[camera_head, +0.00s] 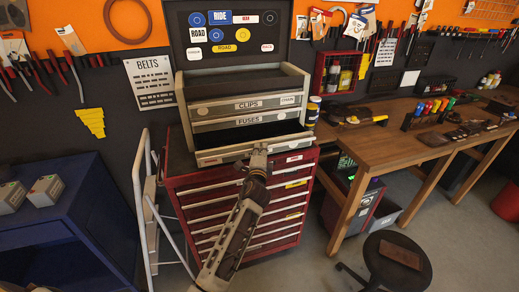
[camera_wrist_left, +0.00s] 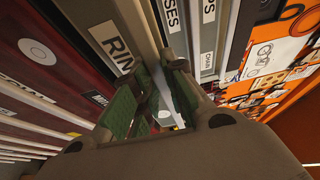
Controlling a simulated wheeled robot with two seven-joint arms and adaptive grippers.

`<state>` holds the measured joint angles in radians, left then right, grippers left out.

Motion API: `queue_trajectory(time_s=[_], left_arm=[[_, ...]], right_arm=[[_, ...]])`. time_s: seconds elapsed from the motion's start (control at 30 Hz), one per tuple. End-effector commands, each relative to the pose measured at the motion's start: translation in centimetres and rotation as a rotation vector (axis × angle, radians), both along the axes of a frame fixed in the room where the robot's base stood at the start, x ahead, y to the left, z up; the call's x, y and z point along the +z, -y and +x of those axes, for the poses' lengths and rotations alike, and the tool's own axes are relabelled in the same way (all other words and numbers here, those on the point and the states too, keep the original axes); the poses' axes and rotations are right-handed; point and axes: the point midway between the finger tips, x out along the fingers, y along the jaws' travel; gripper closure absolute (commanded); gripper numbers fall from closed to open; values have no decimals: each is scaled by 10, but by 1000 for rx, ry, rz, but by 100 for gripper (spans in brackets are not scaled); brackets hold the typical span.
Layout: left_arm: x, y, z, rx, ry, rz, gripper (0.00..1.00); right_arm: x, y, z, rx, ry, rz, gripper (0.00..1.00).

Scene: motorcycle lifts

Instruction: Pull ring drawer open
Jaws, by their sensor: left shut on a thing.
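The ring drawer (camera_head: 215,157) is the lowest drawer of the grey top chest. It stands out from the chest, and its dark inside shows behind its front. My left gripper (camera_head: 260,150) is at the middle of that front and is shut on it. In the left wrist view, the ring drawer (camera_wrist_left: 98,22) bears a label partly reading "RIN", and the gripper's green-padded fingers (camera_wrist_left: 158,88) are at its edge. The exact contact is partly hidden by the fingers. My right gripper is not in view.
Above are the fuses drawer (camera_head: 240,121) and clips drawer (camera_head: 235,106), both looking shut. A red cabinet (camera_head: 195,190) stands below. A white folding ladder (camera_head: 150,205) is on the left, a wooden workbench (camera_head: 390,135) and a stool (camera_head: 395,262) on the right.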

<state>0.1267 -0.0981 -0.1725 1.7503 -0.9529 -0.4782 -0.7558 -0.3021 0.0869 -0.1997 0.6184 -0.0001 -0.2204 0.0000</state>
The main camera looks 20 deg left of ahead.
Motion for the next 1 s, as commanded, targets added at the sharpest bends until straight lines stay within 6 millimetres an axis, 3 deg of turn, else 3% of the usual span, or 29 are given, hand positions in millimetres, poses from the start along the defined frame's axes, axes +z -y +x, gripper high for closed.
queue_trajectory(time_s=[0.53,0.57,0.7,1.0], left_arm=[[-1,4,-6,0,-2,-1,100],[-1,4,-6,0,-2,-1,83],[-1,4,-6,0,-1,-1,65],[0,4,-6,0,0,-1,65]], right_arm=[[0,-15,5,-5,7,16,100],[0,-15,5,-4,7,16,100],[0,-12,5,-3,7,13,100],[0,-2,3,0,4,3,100]])
